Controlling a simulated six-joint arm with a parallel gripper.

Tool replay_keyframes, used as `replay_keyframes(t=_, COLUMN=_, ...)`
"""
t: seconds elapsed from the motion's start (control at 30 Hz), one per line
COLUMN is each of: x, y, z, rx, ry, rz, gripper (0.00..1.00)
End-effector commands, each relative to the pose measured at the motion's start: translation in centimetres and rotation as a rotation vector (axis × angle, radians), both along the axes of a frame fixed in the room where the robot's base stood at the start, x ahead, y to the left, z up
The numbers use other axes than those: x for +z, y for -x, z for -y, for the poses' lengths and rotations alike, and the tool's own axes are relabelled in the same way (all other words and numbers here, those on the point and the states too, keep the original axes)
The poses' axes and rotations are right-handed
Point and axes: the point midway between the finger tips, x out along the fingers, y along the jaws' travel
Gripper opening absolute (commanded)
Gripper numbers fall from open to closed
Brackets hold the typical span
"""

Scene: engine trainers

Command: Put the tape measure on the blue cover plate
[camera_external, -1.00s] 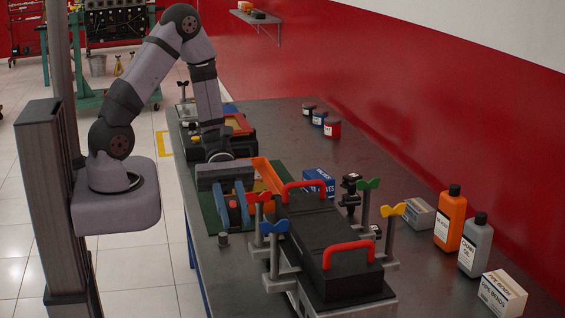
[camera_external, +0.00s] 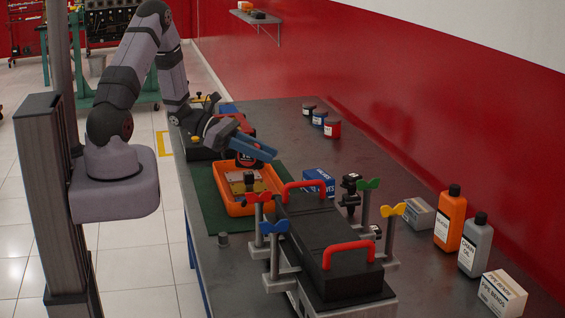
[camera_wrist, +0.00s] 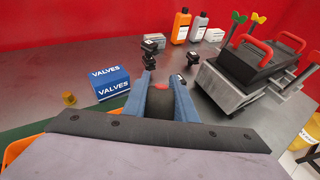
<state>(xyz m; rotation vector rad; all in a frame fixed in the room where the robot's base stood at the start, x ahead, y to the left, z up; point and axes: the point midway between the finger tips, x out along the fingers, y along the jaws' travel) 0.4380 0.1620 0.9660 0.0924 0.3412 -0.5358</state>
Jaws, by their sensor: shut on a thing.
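My gripper (camera_external: 262,150) is shut on the tape measure (camera_external: 247,160), a dark case with orange markings. It holds the tape measure, tilted, above the back of the orange tray. In the wrist view the dark tape measure (camera_wrist: 160,103) sits between the two blue fingers, with a red spot on top. A flat blue piece (camera_external: 228,107) shows at the far left end of the bench, partly hidden behind my arm and other items; it may be the blue cover plate, but I cannot tell for sure.
The orange tray (camera_external: 234,208) on a green mat (camera_external: 211,207) holds tan and metal pieces. A black engine block (camera_external: 320,230) with red handles and coloured wing clamps stands right of it. A blue valves box (camera_external: 319,183) stands behind.

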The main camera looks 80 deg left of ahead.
Motion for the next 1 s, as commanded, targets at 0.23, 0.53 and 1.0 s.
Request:
replay_keyframes(t=0.23, x=0.4, y=-1.7, z=-3.2, rx=0.137, ry=0.0, rz=0.0, gripper=0.0)
replay_keyframes(t=0.53, x=-0.5, y=-1.7, z=-3.2, rx=0.151, ry=0.002, rz=-0.002, gripper=0.0)
replay_keyframes(t=1.0, x=-5.4, y=-1.7, z=-3.2, rx=0.148, ry=0.001, rz=0.0, gripper=0.0)
